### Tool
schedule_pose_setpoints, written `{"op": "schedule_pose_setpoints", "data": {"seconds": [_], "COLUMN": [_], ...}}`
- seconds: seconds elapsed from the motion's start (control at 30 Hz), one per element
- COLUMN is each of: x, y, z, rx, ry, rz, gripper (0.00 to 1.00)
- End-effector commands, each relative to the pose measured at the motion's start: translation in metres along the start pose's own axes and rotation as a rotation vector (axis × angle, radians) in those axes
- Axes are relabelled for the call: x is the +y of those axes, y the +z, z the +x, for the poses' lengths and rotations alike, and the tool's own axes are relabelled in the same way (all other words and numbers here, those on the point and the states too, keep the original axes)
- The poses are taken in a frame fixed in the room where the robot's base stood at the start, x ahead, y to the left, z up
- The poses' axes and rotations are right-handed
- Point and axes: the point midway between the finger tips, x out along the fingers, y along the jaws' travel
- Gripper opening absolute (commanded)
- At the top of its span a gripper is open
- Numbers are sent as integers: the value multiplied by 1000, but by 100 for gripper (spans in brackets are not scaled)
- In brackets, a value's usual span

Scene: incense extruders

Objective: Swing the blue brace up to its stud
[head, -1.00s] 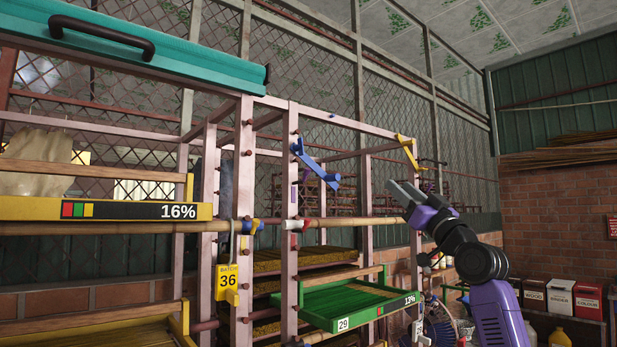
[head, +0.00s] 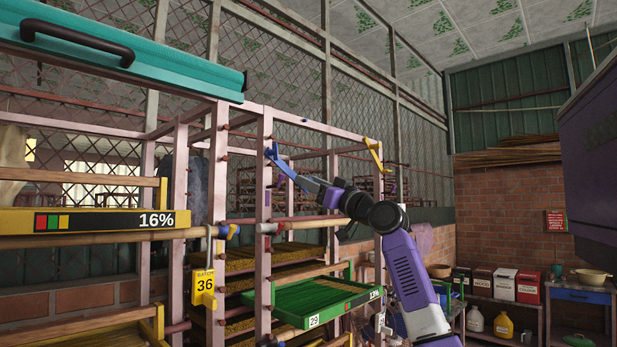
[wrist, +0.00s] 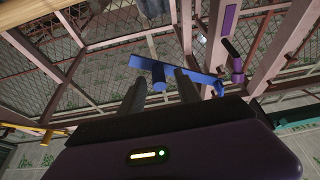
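The blue brace (head: 284,164) is fixed by its upper end to a pink rack post and slopes down to the right. In the wrist view the brace (wrist: 143,63) lies across in front of my fingers, with its round blue knob (wrist: 158,77) between the fingertips. My gripper (head: 316,186) is at the brace's lower end in the head view. In the wrist view my gripper (wrist: 159,82) is open, with a visible gap on each side of the knob.
A yellow brace (head: 374,153) hangs on the far post to the right. A green tray (head: 335,302) and bamboo rails sit below my arm. A teal cover (head: 150,62) lies on the rack at upper left. In the wrist view a purple brace (wrist: 228,20) is near the blue one.

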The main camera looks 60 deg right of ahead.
Motion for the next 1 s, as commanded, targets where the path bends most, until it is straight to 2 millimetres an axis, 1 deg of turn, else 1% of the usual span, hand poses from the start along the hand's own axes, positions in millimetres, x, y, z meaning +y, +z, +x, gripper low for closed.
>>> {"op": "schedule_pose_setpoints", "data": {"seconds": [0.03, 0.13, 0.37, 0.4, 0.6, 1.0], "x": [0, 0, 0, 0, 0, 0], "y": [-1, 0, 1, 1, 0, 0], "z": [5, 9, 9, 9, 9, 9], "rx": [0, 0, 1, 1, 1, 1], "ry": [0, 1, 1, 1, 1, 1], "rz": [1, 1, 0, 0, 0, 0], "gripper": [40, 40, 40, 38, 0, 0]}}
